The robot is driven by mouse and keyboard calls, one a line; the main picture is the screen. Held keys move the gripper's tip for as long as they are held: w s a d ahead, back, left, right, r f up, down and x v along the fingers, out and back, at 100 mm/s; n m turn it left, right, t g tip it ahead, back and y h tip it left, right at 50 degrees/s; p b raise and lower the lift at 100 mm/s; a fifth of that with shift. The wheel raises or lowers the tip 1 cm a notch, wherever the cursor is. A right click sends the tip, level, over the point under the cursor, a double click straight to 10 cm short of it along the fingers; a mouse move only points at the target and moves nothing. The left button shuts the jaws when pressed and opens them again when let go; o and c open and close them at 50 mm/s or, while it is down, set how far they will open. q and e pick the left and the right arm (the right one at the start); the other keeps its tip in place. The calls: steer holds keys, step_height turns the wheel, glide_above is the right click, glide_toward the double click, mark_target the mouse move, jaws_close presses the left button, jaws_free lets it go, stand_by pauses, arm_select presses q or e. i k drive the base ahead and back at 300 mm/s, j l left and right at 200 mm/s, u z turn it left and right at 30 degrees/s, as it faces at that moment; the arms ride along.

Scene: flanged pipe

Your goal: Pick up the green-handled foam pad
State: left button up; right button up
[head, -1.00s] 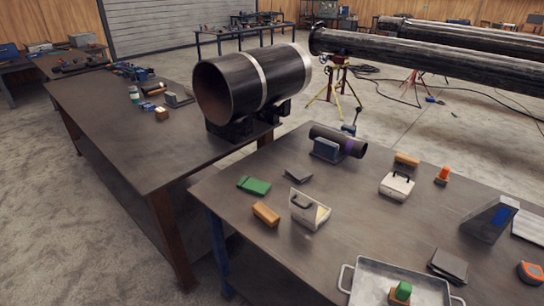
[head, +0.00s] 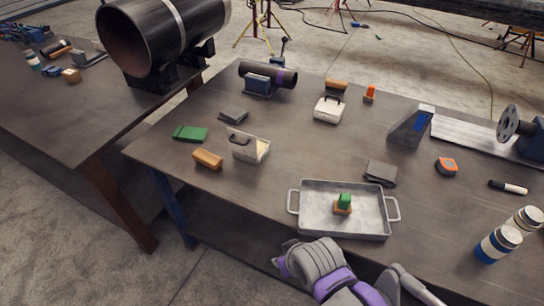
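The green-handled foam pad (head: 343,204) is a small block with a green top and an orange-brown base. It sits inside the grey metal tray (head: 320,227), right of the tray's middle. A grey and purple part of my arm shows at the bottom edge, just below the tray and apart from the pad. No gripper fingers are visible on it. Neither of my grippers shows in the head view.
A green block (head: 190,133), an orange-brown block (head: 208,159), a white open box (head: 249,146) and dark flat pads (head: 380,173) lie around the tray. Bare tabletop lies left of the tray.

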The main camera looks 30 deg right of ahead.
mark_target(342, 206)
steer(key=l+z, duration=0.1)
steer(key=z, duration=1.65)
